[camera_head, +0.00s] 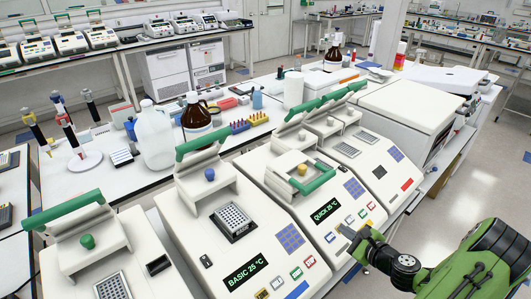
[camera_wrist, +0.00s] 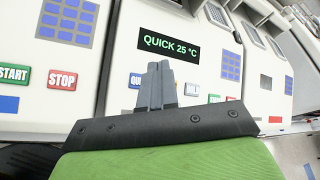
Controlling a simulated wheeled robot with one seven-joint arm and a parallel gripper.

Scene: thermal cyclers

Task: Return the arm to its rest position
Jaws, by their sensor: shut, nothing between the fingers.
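My gripper (camera_head: 347,232) is shut and empty at the front of the middle cycler, close to its button row. In the wrist view my gripper (camera_wrist: 158,68) has its grey fingers together, in front of the cycler's lower panel. The display reading "QUICK 25 °C" (camera_wrist: 169,44) is just beyond the fingertips; the same display (camera_head: 326,211) shows in the head view. Whether the fingertips touch the panel I cannot tell. My green arm comes in from the lower right of the head view.
A cycler reading "BASIC 25 °C" (camera_head: 245,271) stands left of the "QUICK" one, with its lid raised. Another cycler (camera_head: 393,165) stands to the right. Brown bottle (camera_head: 196,117) and white jug (camera_head: 154,138) stand behind. Open floor (camera_head: 465,175) lies to the right.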

